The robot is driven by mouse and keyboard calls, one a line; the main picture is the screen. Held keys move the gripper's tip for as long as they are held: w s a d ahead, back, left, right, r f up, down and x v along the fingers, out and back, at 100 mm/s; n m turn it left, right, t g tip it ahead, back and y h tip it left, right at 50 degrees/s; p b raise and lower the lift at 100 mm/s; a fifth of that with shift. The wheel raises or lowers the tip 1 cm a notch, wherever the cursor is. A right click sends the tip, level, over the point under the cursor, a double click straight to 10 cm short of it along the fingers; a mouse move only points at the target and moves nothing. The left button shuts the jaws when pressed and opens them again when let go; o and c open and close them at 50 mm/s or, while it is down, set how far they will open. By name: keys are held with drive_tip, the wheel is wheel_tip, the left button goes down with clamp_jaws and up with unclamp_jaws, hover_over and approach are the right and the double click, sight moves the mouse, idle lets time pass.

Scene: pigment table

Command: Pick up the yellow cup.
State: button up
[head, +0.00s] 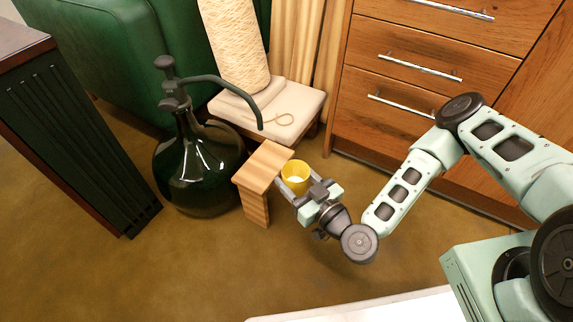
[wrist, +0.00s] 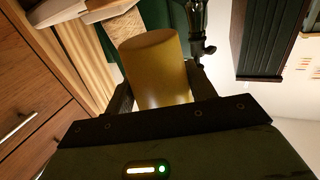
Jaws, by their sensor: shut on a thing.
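The yellow cup (head: 295,174) is in my gripper (head: 297,191), at the right edge of a small wooden stool in the head view. The cup looks roughly upright, and its pale inside shows from above. In the wrist view the cup (wrist: 157,70) fills the space between the two dark fingers of my gripper (wrist: 160,92), which are shut on its sides. I cannot tell whether the cup's base touches the stool or is clear of it. The cup's lower part is partly hidden by the gripper in the head view.
The small wooden stool (head: 262,164) stands left of the cup. A dark green glass jug (head: 198,165) with a curved spout is further left. Behind are a cushioned stool (head: 300,100) with a tall textured roll (head: 235,45) and wooden drawers (head: 400,75). Floor in front is clear.

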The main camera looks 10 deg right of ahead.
sight(304, 187)
drive_tip(key=shift+p+v, duration=0.6)
drive_tip(key=shift+v, duration=1.35)
drive_tip(key=shift+d, duration=0.15)
